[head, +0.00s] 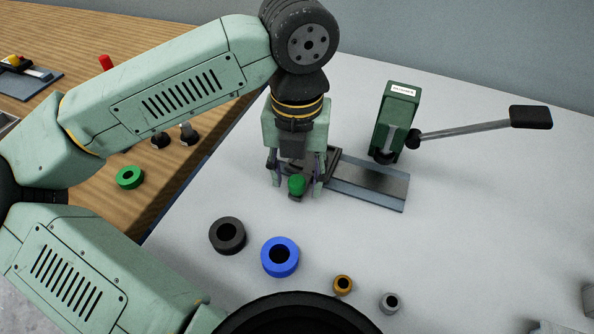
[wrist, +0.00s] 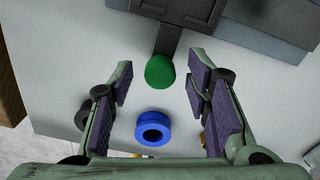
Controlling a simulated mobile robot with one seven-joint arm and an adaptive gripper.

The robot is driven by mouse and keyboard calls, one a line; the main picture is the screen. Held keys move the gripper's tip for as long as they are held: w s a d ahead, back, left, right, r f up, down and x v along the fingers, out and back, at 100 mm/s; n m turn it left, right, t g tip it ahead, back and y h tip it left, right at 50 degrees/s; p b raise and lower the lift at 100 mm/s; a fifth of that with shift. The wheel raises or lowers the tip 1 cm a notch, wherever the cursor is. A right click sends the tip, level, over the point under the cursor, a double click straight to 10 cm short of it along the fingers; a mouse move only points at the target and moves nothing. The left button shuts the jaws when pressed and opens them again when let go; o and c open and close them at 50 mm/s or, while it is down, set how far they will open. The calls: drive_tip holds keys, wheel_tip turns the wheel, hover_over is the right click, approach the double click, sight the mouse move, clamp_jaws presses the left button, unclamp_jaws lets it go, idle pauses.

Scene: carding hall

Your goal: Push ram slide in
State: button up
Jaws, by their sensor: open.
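The ram slide is a dark plate (wrist: 186,13) with a short bar and a green knob (head: 296,184) at its near end. It sits at the left end of a grey rail (head: 368,184) in front of the green press (head: 397,105). The plate is partly hidden by my gripper in the head view. My gripper (head: 298,176) points down over the knob, open, with one finger on each side. In the wrist view the green knob (wrist: 160,71) shows between the open fingertips (wrist: 156,80), with gaps on both sides.
The press lever (head: 480,128) reaches out to the right. A black ring (head: 228,236), a blue ring (head: 280,257), a brass ring (head: 343,284) and a grey ring (head: 389,303) lie in front on the pale table. A green ring (head: 129,177) lies on the wooden bench at left.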

drive_tip(key=shift+f, duration=0.35)
drive_tip(key=shift+c, duration=0.4)
clamp_jaws()
idle(0.4)
